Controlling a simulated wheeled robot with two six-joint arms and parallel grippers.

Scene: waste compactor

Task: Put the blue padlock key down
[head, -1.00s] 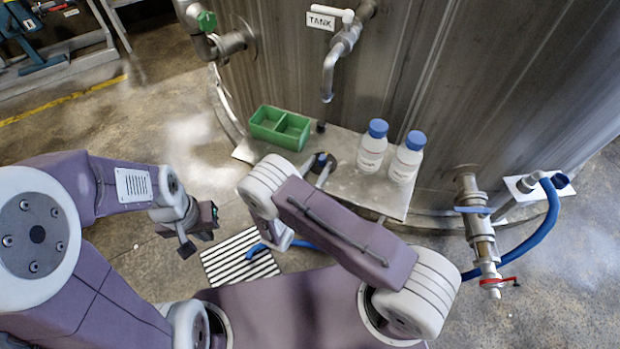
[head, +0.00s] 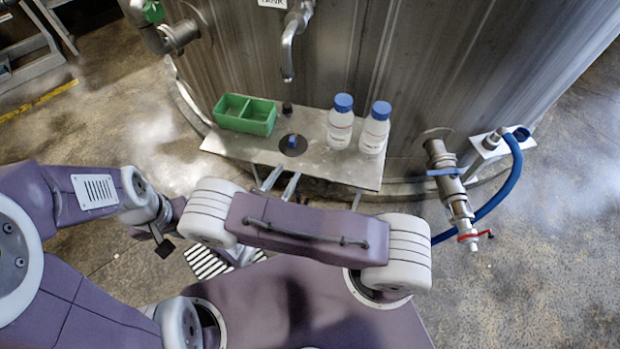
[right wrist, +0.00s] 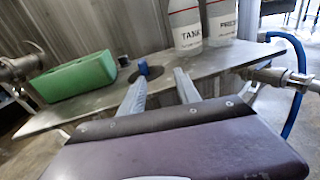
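A small blue piece, which looks like the blue padlock key (head: 293,142), is on a dark round disc (head: 287,149) on the metal shelf. It also shows in the right wrist view (right wrist: 143,66), just beyond my fingers. My right gripper (head: 280,180) is open and empty, its two pale fingers apart at the shelf's front edge, pointing at the disc without touching the key. It also shows in the right wrist view (right wrist: 160,82). My left gripper (head: 168,228) is away from the shelf at the left, partly hidden by my right arm; its opening is unclear.
A green two-compartment bin (head: 245,115) stands left of the disc, with a small dark knob (head: 287,107) behind the disc. Two blue-capped white bottles (head: 340,124) (head: 375,130) stand to the right. The tank wall (head: 400,70) rises behind. A valve pipe (head: 448,185) is at the right.

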